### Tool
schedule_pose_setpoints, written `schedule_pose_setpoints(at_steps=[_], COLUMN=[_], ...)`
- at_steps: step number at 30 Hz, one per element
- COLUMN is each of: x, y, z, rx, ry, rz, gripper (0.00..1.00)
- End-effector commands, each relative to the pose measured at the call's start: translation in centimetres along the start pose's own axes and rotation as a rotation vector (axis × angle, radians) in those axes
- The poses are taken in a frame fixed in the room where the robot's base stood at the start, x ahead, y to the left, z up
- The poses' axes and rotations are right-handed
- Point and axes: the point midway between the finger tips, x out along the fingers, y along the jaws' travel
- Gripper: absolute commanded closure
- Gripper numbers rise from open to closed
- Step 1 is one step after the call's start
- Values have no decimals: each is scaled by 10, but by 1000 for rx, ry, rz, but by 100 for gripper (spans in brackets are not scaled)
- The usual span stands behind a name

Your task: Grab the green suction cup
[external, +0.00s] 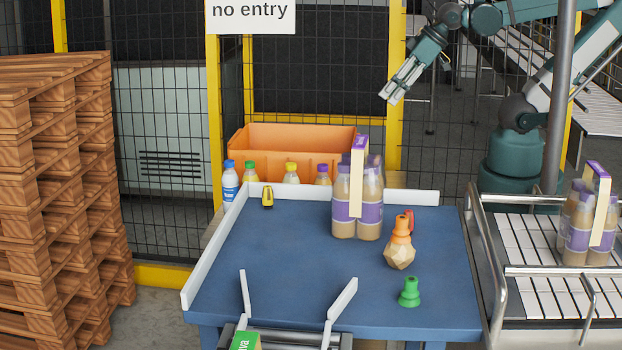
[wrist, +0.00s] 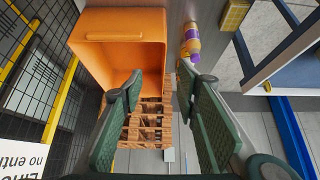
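The green suction cup (external: 409,295) stands upright on the blue table (external: 290,240), near its front right corner, in the external view. It does not show in the wrist view. My gripper (external: 390,97) is high up behind the table, far from the cup, pointing down and to the left. In the wrist view my gripper (wrist: 160,88) has its two green fingers apart, with nothing held between them.
An orange suction cup on a faceted beige piece (external: 400,254) stands behind the green cup, a red item (external: 409,217) behind it. A bottle pack (external: 343,216) stands mid-table. White rails edge the table. An orange crate (external: 256,141) and several bottles stand behind; a conveyor (external: 518,240) lies right.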

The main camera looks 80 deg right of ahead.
Motion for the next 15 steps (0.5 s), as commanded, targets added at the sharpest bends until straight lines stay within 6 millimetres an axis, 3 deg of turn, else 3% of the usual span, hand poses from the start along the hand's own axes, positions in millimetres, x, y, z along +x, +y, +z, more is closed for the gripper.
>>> schedule_pose_setpoints(at_steps=[8, 15], x=[16, 46], y=[0, 0], z=[12, 33], rx=[0, 0], ry=[0, 0], rz=[0, 0], gripper=[68, 68])
